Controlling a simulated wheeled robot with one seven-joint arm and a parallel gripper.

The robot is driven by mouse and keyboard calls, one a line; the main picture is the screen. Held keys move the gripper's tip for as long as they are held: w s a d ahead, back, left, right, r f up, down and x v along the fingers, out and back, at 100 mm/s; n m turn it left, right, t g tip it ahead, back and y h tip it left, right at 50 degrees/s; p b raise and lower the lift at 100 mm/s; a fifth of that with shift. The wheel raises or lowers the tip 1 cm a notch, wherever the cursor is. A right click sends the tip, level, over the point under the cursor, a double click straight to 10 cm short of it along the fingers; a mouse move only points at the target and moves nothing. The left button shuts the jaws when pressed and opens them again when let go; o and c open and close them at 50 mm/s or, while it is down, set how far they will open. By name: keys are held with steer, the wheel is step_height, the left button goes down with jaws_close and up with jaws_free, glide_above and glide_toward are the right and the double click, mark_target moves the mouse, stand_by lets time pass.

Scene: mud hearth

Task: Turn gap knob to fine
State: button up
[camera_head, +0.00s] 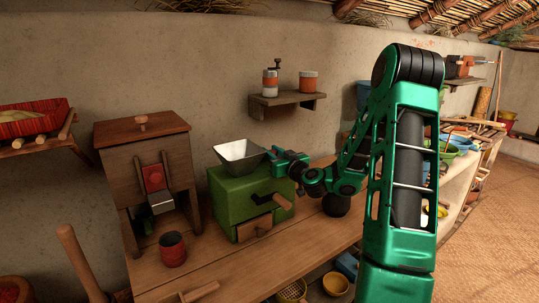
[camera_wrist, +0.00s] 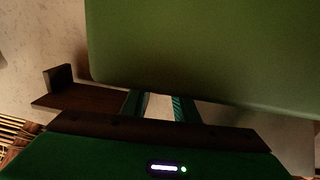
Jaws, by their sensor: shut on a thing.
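The green mill (camera_head: 245,196) stands on the wooden bench, with a metal hopper (camera_head: 240,152) on top and a crank handle (camera_head: 285,201) at its front. In the head view my gripper (camera_head: 274,157) is at the upper right of the mill, beside the hopper. In the wrist view the mill's green body (camera_wrist: 205,50) fills the upper part. My two gripper fingers (camera_wrist: 158,106) reach up to its edge, a little apart. The gap knob cannot be made out; it is hidden at the fingertips, where my gripper is shut on it.
A wooden box machine (camera_head: 142,165) and a dark red cup (camera_head: 172,249) stand left of the mill. A wall shelf (camera_head: 287,103) holding two jars is above and behind my gripper. The bench front is partly clear.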

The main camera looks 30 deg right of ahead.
steer(key=shift+r+m+h, duration=0.1)
steer(key=shift+m+h, duration=0.9)
steer(key=shift+h, duration=0.5)
steer(key=shift+a, duration=0.1)
steer(key=o, duration=1.1)
steer(key=shift+c, duration=0.2)
steer(key=shift+g, duration=0.3)
